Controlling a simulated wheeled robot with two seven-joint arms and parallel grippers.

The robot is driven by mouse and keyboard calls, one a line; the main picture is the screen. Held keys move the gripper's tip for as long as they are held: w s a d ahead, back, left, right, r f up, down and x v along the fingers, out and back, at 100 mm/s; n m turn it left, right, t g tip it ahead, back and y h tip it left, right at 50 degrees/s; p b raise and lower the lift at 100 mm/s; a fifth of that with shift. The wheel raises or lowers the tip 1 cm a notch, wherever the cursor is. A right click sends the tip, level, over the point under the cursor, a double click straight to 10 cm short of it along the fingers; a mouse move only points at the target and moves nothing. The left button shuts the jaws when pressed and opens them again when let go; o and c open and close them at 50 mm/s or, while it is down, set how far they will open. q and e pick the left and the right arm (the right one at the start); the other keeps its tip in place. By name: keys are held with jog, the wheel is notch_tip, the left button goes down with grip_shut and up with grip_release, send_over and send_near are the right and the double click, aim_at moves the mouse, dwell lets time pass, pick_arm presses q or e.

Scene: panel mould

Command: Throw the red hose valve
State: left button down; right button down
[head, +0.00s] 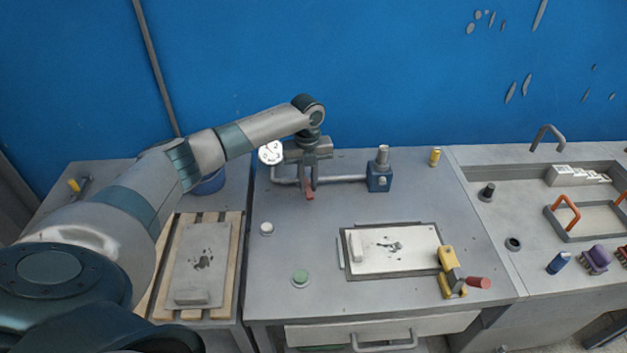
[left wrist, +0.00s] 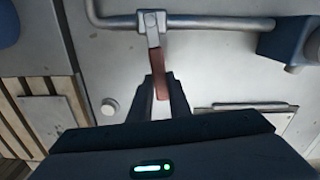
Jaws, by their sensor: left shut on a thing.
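The red hose valve handle (left wrist: 161,75) sits on a grey pipe (left wrist: 205,22) that runs across the back of the grey table. In the head view its red end (head: 310,196) shows just below my left gripper (head: 308,186). In the left wrist view my left gripper (left wrist: 159,92) has its two fingers on either side of the red handle and is shut on it. The handle points toward the table's front, away from the pipe. My right gripper is not in view.
A round gauge (head: 271,152) and a blue block (head: 379,180) stand along the pipe. A white panel (head: 395,248) lies in a recess, with a yellow clamp (head: 450,268) at its right. A green button (head: 300,277) is near the front.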

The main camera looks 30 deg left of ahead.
pick_arm(q)
jog(key=shift+s+a+m, duration=0.4)
jog(key=shift+a+m, duration=0.1)
jog(key=shift+m, duration=0.4)
jog(key=c, duration=1.6)
grip_release()
jog(key=shift+c, duration=0.2)
jog(key=shift+r, duration=0.1)
notch_tip(320, 180, up, 17)
jog(key=b, duration=0.4)
jog(key=shift+r+b, duration=0.15)
jog(key=shift+b, duration=0.2)
